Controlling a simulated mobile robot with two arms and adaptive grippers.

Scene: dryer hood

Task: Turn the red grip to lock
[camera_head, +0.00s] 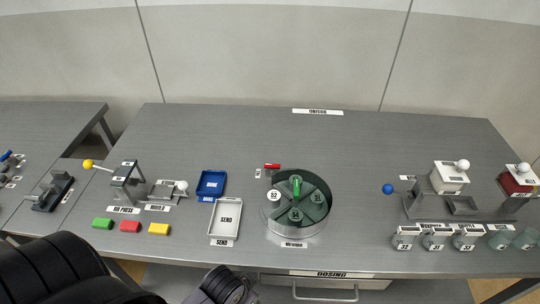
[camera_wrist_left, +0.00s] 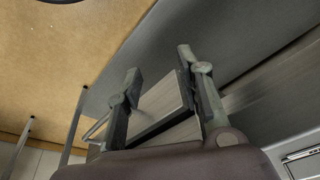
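The red grip (camera_head: 272,166) is a small red bar at the back-left edge of a round metal drum (camera_head: 268,222) in the head view. A small white label stands beside it. The red grip is not in that view. My right gripper is not in view.
Left of the drum are a white tray (camera_head: 226,218), a blue tray (camera_head: 211,183) and green, red and yellow blocks. A press (camera_head: 125,178) with a yellow knob stands further left. Several cups and a white-box device (camera_head: 449,178) stand right. The table behind the drum is clear.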

